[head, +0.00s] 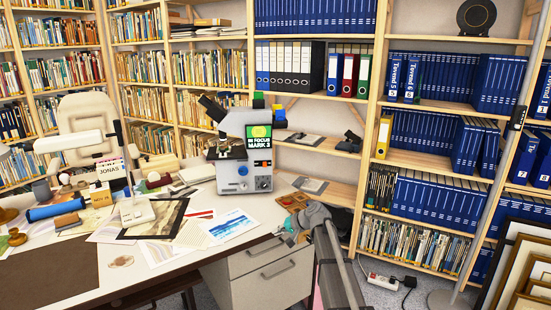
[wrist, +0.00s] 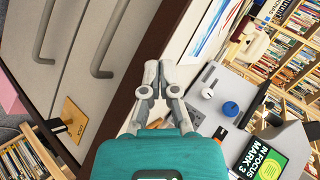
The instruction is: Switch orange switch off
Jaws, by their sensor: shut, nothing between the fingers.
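The grey microscope (head: 240,150) stands on the desk with a green "IN FOCUS MARK 3" screen (head: 259,137). A small orange patch (head: 266,163) shows on its front right, below the screen; whether it is a switch, and its position, are too small to tell. My gripper (head: 286,232) is at the desk's right front edge, to the right of and below the microscope, apart from it. In the wrist view my gripper (wrist: 158,76) has its grey fingers together, empty, with the microscope (wrist: 230,110) to their right.
The white desktop (head: 140,270) carries papers and several small items left of the microscope. Drawers (head: 270,275) hang below its edge. A power strip (head: 383,281) lies on the floor. Bookshelves fill the back. Framed prints (head: 515,265) lean at the right.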

